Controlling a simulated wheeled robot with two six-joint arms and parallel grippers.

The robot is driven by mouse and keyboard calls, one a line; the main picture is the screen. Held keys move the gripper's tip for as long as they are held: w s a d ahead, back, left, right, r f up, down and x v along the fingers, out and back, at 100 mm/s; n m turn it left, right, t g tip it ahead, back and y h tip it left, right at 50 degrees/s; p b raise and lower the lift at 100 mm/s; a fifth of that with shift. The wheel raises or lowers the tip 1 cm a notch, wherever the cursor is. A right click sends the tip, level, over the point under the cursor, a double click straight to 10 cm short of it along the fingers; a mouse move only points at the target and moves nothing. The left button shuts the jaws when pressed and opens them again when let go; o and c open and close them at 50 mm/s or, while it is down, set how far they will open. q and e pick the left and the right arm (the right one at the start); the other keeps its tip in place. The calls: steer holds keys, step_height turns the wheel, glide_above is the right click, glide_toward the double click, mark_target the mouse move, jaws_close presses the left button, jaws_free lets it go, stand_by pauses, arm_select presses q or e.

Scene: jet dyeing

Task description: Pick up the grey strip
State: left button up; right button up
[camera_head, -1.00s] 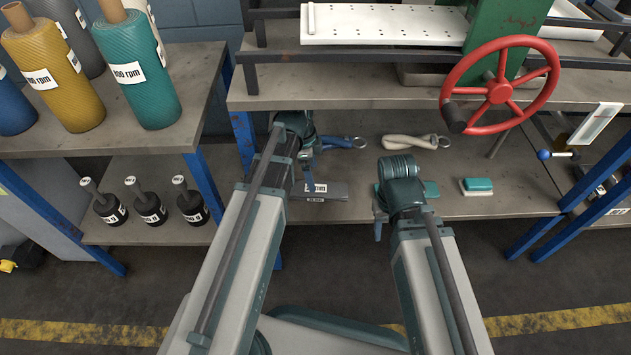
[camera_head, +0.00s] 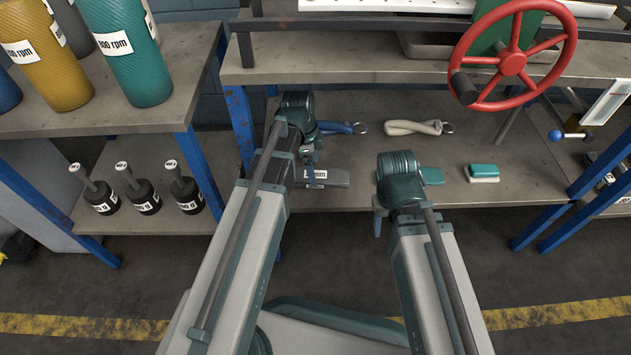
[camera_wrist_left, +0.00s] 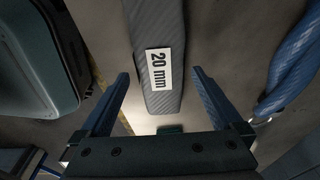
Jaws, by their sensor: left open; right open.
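The grey strip (camera_head: 338,179) lies on the lower shelf in the head view, partly hidden behind my left gripper (camera_head: 313,176). In the left wrist view the strip (camera_wrist_left: 156,24) runs down from the top middle, with a white "20 mm" label near its close end. My left gripper (camera_wrist_left: 160,76) is open and empty, with one finger on each side of the labelled end in the picture. I cannot tell the height gap to the strip. My right gripper (camera_head: 378,226) is open, to the right of the strip, and mostly hidden by its own wrist.
A teal block (camera_head: 431,176) and a teal-and-white block (camera_head: 482,173) lie to the right. The upper shelf (camera_head: 345,70) overhangs behind. Black weights (camera_head: 143,198) stand at left.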

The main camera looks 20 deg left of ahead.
arm_select(q)
step_height(320, 180, down, 3)
steer(key=shift+d+r+b, duration=0.15)
steer(key=shift+r+b, duration=0.05)
steer(key=shift+b, duration=0.65)
arm_select(e)
step_height(320, 180, down, 2)
steer(key=shift+f, duration=0.25)
arm_select(q)
steer(key=shift+r, duration=0.1)
steer(key=c, duration=1.4)
steer(key=shift+o, duration=0.2)
steer(key=shift+r, duration=0.1)
arm_select(e)
steer(key=shift+r, duration=0.15)
